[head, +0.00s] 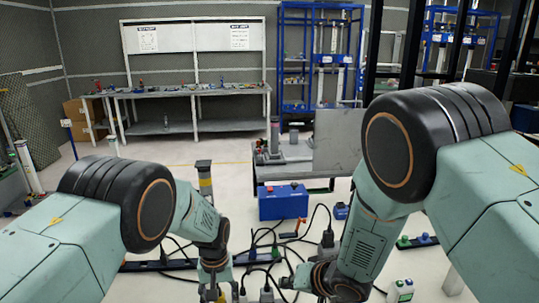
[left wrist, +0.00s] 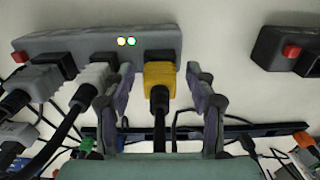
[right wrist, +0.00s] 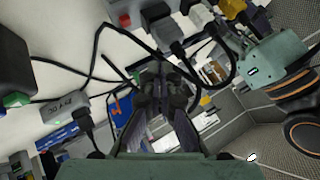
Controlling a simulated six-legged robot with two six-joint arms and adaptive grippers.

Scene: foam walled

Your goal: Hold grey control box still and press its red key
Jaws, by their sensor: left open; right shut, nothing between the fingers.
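In the left wrist view a long grey box (left wrist: 215,45) crosses the top, with a red key (left wrist: 20,57) at its left end and two small lights. Several plugs sit along it, including a yellow plug (left wrist: 159,78). My left gripper (left wrist: 160,72) is open, its fingers on either side of the yellow plug. The box's end and red key (right wrist: 124,20) also show at the top of the right wrist view. My right gripper (right wrist: 165,75) is shut and empty, apart from the key in the picture. In the head view my arms and cables largely hide this area.
A darker box with a red button (left wrist: 291,52) stands to the right in the left wrist view. Loose black cables surround the grippers. A blue box (head: 283,204) and a low grey table (head: 290,168) stand ahead. Open floor lies toward the back workbench (head: 180,92).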

